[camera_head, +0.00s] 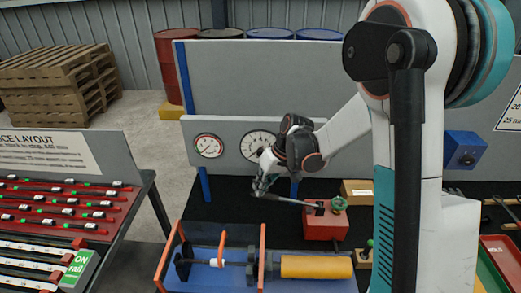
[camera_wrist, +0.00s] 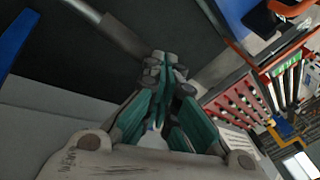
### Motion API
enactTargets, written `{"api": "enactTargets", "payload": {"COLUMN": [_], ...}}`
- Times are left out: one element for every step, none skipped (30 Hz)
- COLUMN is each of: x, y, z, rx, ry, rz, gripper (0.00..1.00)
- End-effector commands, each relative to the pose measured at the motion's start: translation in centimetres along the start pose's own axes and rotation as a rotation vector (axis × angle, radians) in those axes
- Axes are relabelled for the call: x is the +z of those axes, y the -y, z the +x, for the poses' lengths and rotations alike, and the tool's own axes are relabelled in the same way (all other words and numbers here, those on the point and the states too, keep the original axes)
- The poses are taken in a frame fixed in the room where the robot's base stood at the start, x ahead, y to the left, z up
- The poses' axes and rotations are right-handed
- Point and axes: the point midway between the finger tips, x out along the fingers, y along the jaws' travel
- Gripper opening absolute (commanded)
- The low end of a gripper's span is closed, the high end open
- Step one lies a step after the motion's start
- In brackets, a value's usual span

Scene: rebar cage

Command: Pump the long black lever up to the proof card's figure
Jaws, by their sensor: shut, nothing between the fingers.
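The lever (camera_head: 295,201) slopes down to the right from a dark end beside my gripper to the red pump box (camera_head: 322,226). My gripper (camera_head: 262,187) is shut and empty at the lever's left end; I cannot tell whether it touches. In the wrist view its fingers (camera_wrist: 166,68) are closed together, and a grey bar (camera_wrist: 125,38) runs close to their tips. A large white dial (camera_head: 257,143) is partly hidden by my arm, and its reading is too small to tell. A white card (camera_head: 511,112) at the right edge shows cut-off figures "20" and "25".
A smaller dial (camera_head: 208,146) sits left on the grey panel. A green handwheel (camera_head: 338,205) is on the pump box. A blue frame with a yellow cylinder (camera_head: 316,267) lies in front. A blue box (camera_head: 464,150) is at right.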

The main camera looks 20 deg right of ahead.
Motion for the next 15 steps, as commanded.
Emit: {"api": "enactTargets", "payload": {"x": [0.0,0.0,0.0,0.0,0.1,0.1,0.1,0.1,0.1,0.2,0.2,0.2,0.2,0.1,0.1], "y": [0.0,0.0,-0.1,-0.1,-0.1,-0.1,-0.2,-0.2,-0.2,-0.3,-0.3,-0.3,-0.3,-0.3,-0.2], "z": [0.0,0.1,0.2,0.3,0.4,0.6,0.8,1.0,1.2,1.3,1.4,1.5,1.5,1.5,1.4], "rx": [0.000,0.000,0.000,0.000,0.000,0.000,0.000,0.000,0.000,0.000,0.000,0.000,0.000,0.000,0.000], "ry": [0.000,0.000,0.000,0.000,0.000,0.000,0.000,0.000,0.000,0.000,0.000,0.000,0.000,0.000,0.000], "rz": [0.000,0.000,0.000,0.000,0.000,0.000,0.000,0.000,0.000,0.000,0.000,0.000,0.000,0.000,0.000], "gripper": [0.00,0.00,0.00,0.00,0.00,0.00,0.00,0.00,0.00,0.00,0.00,0.00,0.00,0.00,0.00]}}
